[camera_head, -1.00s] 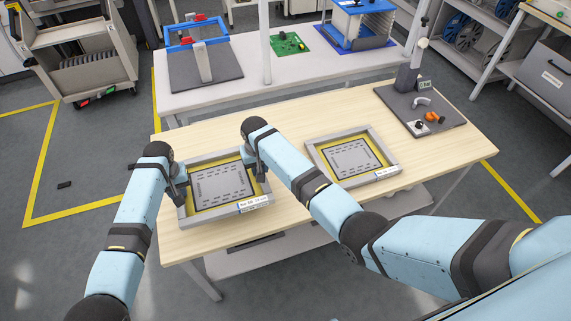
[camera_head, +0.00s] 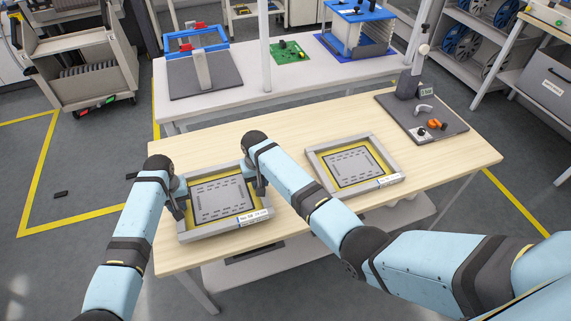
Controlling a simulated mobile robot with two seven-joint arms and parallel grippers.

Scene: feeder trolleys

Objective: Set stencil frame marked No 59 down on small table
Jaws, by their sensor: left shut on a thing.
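A grey stencil frame with a yellow border and grey plate (camera_head: 222,200) is at the left end of the light wooden table (camera_head: 290,222). Its front-edge label is too small to read surely. I cannot tell whether it rests on the wood or hangs just above it. My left gripper (camera_head: 176,198) is shut on its left side. My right gripper (camera_head: 259,182) is at its right side; its fingers are partly hidden by my arm, so its grip is unclear. A second, similar stencil frame (camera_head: 390,181) lies flat on the table to the right.
A dark plate with a grey post (camera_head: 455,128) and small parts stands at the table's right end. Behind is a white bench (camera_head: 300,92) with a blue-framed fixture (camera_head: 200,72), a green board (camera_head: 290,52) and a blue rack (camera_head: 360,30). Bare wood shows between the frames.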

